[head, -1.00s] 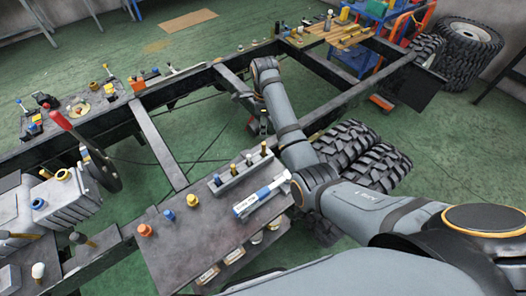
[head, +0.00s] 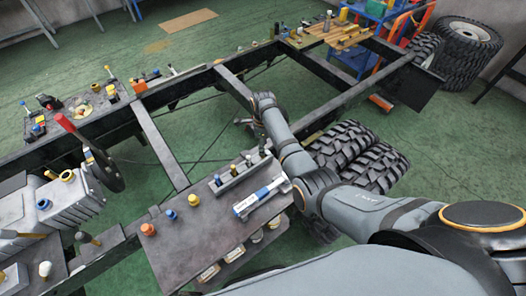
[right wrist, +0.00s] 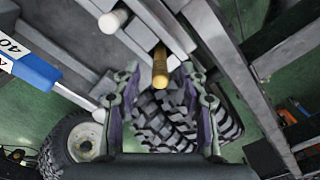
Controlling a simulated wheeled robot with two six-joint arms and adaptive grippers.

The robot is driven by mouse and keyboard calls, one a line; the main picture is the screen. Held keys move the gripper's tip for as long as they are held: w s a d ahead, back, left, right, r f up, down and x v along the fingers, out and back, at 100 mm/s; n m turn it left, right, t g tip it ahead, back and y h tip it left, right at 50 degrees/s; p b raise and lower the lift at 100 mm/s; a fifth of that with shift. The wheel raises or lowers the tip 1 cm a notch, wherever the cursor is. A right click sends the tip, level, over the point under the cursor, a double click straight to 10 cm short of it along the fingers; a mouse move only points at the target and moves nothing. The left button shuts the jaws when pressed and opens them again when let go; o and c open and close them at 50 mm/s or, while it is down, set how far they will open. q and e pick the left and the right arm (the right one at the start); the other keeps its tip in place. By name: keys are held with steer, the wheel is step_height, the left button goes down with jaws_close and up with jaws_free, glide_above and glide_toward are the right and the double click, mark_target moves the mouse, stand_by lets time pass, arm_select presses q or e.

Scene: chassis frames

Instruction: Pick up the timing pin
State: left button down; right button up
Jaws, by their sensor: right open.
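A grey block rack (head: 240,179) holds several upright pins on the dark side shelf. A brass-coloured pin (head: 262,151) stands at its far right end; I take it for the timing pin, though no label shows. My right gripper (head: 260,134) is just above that end of the rack, partly hidden by its own wrist. In the right wrist view the open fingers (right wrist: 160,76) stand either side of the brass pin (right wrist: 160,68), with gaps on both sides. A white-topped pin (right wrist: 112,22) is beside it. My left gripper is not in view.
A blue-and-white boxed tool (head: 262,197) lies on the shelf (head: 190,250) close to the rack. Blue, yellow and orange capped parts (head: 170,214) stand to the left. Frame rails (head: 160,145) run behind, and tyres (head: 360,155) lie to the right.

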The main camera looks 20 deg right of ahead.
steer(key=shift+f, duration=0.35)
jaws_close()
steer(key=shift+r, duration=0.1)
